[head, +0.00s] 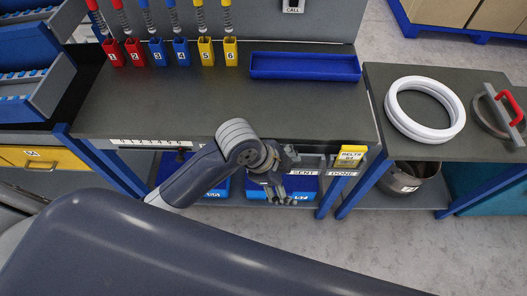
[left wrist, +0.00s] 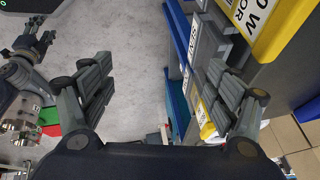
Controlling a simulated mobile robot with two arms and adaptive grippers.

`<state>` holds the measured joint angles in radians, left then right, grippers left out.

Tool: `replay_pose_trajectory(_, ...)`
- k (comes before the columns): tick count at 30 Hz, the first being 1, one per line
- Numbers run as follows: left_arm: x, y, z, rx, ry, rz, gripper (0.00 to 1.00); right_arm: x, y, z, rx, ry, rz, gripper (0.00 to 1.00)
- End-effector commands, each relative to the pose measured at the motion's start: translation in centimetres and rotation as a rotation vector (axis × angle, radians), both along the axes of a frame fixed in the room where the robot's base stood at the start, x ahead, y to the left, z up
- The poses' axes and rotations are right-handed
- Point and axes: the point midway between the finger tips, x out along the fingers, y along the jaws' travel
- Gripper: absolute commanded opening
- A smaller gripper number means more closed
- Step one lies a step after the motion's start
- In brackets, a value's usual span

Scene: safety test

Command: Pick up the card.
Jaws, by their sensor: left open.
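A yellow card (head: 350,156) marked "BELTS" stands upright at the front edge of the workbench, by the slot labelled DONE. My left gripper (head: 283,192) is in front of the bench edge, to the left of the card and a little lower, near the SENT label. It is apart from the card. In the left wrist view my left gripper (left wrist: 165,90) has its two fingers spread wide, with bare floor and part of the slot rack between them. A yellow lettered surface (left wrist: 268,25) shows at the top right there; I cannot tell if it is the same card.
The workbench (head: 200,105) has a clear middle, with red, blue and yellow bins (head: 158,52) and a blue tray (head: 305,66) at the back. A white ring (head: 454,129) and a red-handled tool (head: 509,103) lie on the right table. A metal pot (head: 412,176) stands below.

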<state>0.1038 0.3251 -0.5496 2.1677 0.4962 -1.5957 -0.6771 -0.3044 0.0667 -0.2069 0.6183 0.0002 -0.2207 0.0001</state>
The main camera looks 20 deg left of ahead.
Motion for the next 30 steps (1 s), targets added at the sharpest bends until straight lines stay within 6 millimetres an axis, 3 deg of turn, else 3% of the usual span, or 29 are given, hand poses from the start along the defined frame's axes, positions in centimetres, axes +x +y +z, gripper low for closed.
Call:
replay_pose_trajectory(3, 1.2, -0.9, 1.9, 0.087, -0.075, -0.294, 0.82, 0.2, -0.3, 0.0, -0.003, -0.004, 0.001, 0.47)
replay_pose_trajectory(7, 2.2, -0.5, 3.4, 0.199, -0.125, -0.61, 0.82, 0.3, -1.0, 0.0, -0.012, -0.005, -0.001, 0.47)
replay_pose_trajectory(15, 4.9, 4.2, 6.5, 0.422, -0.126, -1.133, 0.82, 0.5, -1.8, -0.1, -0.021, -0.008, -0.005, 0.47)
replay_pose_trajectory(24, 6.4, 8.3, 9.2, 0.508, -0.074, -1.38, 0.82, 0.6, -1.7, -0.1, -0.019, -0.008, -0.004, 0.47)
replay_pose_trajectory(30, 6.3, 8.6, 6.9, 0.508, -0.064, -1.4, 0.82, 0.6, -1.3, -0.1, -0.015, -0.009, -0.002, 0.47)
